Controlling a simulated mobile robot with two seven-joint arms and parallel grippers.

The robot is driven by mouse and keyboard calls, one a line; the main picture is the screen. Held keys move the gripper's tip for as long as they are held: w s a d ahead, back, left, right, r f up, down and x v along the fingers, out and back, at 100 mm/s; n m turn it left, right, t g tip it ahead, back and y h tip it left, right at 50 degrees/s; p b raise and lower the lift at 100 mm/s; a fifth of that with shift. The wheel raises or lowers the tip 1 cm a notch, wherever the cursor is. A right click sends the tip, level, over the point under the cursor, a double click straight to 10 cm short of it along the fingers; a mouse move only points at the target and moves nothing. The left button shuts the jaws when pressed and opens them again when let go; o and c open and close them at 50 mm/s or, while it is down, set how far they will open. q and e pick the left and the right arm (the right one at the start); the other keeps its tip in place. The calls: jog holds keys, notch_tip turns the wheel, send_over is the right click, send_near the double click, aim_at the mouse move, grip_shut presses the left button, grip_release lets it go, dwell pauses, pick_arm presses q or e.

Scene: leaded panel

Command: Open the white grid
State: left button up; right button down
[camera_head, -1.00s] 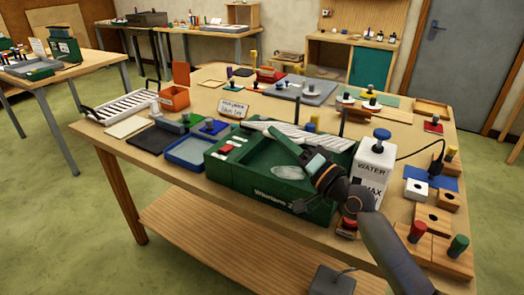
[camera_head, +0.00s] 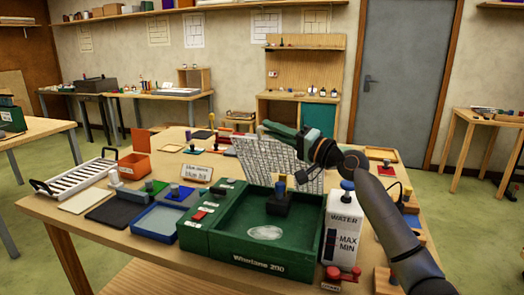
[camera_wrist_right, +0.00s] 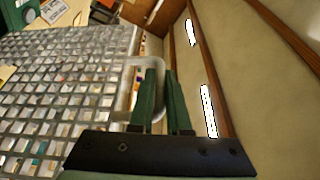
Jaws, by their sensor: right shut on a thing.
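The white grid (camera_head: 262,160) stands raised and tilted up at the back of the green machine (camera_head: 258,264), whose open tray shows below it. My right gripper (camera_head: 272,130) is at the grid's upper edge, shut on it. In the right wrist view the grid (camera_wrist_right: 60,95) fills the left side, and the fingers (camera_wrist_right: 158,78) are at a pale loop on its edge. My left gripper is not in view.
A white water tank (camera_head: 342,232) stands against the machine's right side, below my right arm. Blue tray (camera_head: 158,222), orange bin (camera_head: 134,165) and striped rack (camera_head: 78,178) lie to the left. Small wooden blocks are partly hidden behind my arm.

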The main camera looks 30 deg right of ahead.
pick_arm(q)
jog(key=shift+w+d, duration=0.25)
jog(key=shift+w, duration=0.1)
pick_arm(e)
jog(key=shift+w+d+r, duration=0.5)
jog(key=shift+w+d, duration=0.05)
jog(key=shift+d, duration=0.15)
jog(key=shift+w+d+r, duration=0.45)
jog(key=shift+w+d, duration=0.05)
jog(key=shift+d, duration=0.15)
jog(key=c, duration=0.9)
grip_release()
jog(key=shift+f, duration=0.1)
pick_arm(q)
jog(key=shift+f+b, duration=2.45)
pick_arm(e)
jog(key=shift+v, duration=6.25)
